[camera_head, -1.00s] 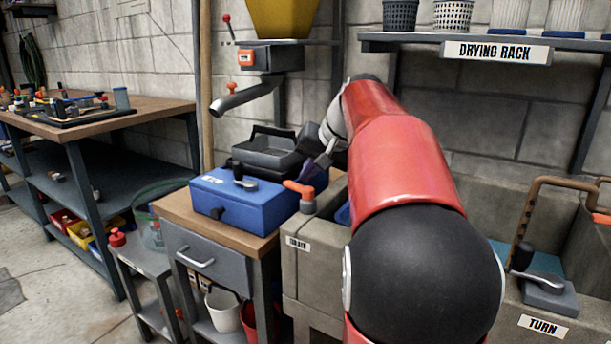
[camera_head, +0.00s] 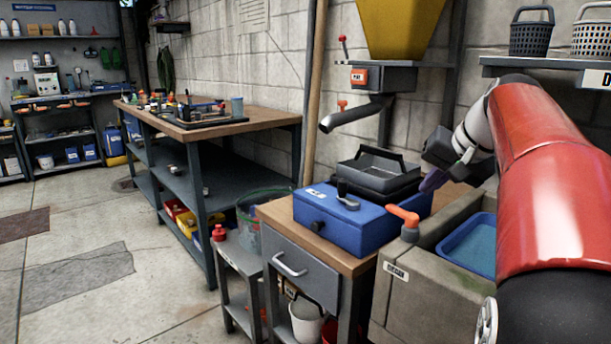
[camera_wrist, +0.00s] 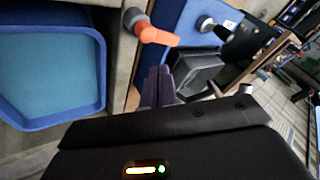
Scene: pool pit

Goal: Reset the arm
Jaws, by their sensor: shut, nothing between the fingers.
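My red arm reaches in from the right of the head view. My gripper (camera_head: 434,180) is at its far end, beside the right side of the blue box and above the sink's left rim. In the wrist view my gripper (camera_wrist: 159,88) has its purple fingers together, with nothing between them. The orange-handled lever (camera_head: 404,215) stands just in front of it. It also shows in the wrist view (camera_wrist: 155,33), close past the fingertips.
A stone sink (camera_head: 432,290) holds a blue basin (camera_head: 470,245). A yellow hopper with a spout (camera_head: 358,115) hangs above. A workbench (camera_head: 255,120) stands left; open floor (camera_head: 90,260) lies in front.

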